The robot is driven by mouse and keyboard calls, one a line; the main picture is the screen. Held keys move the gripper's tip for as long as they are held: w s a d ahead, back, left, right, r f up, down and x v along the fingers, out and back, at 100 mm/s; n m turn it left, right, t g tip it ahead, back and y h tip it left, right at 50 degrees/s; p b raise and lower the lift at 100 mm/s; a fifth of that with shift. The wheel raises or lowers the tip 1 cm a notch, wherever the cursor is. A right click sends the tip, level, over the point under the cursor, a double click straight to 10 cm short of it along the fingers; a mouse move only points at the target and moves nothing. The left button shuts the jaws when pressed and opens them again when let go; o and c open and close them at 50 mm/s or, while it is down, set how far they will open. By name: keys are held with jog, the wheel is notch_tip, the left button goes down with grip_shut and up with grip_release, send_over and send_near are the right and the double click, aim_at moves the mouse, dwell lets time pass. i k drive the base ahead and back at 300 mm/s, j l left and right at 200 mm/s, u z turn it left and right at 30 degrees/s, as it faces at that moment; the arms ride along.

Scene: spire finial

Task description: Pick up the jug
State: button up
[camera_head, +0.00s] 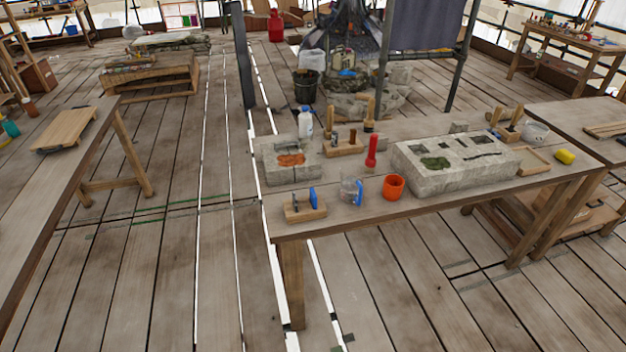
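What looks like the jug (349,190) is a small clear vessel with a blue part at its right side. It stands upright near the front edge of the wooden workbench (440,208), between a small wooden block (297,212) holding a blue-handled tool and an orange cup (393,188). The orange cup is close on its right, with a small gap. My gripper is not in view, so its state and distance from the jug do not show.
Behind the jug stand a red cylinder (371,150), a stone block (289,166) and a white bottle (305,122). A large stone block (455,165) fills the bench middle. Another table (40,190) is at left. Plank floor (165,270) between the tables is open.

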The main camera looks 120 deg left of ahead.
aim_at(351, 190)
jog(key=u, duration=3.45)
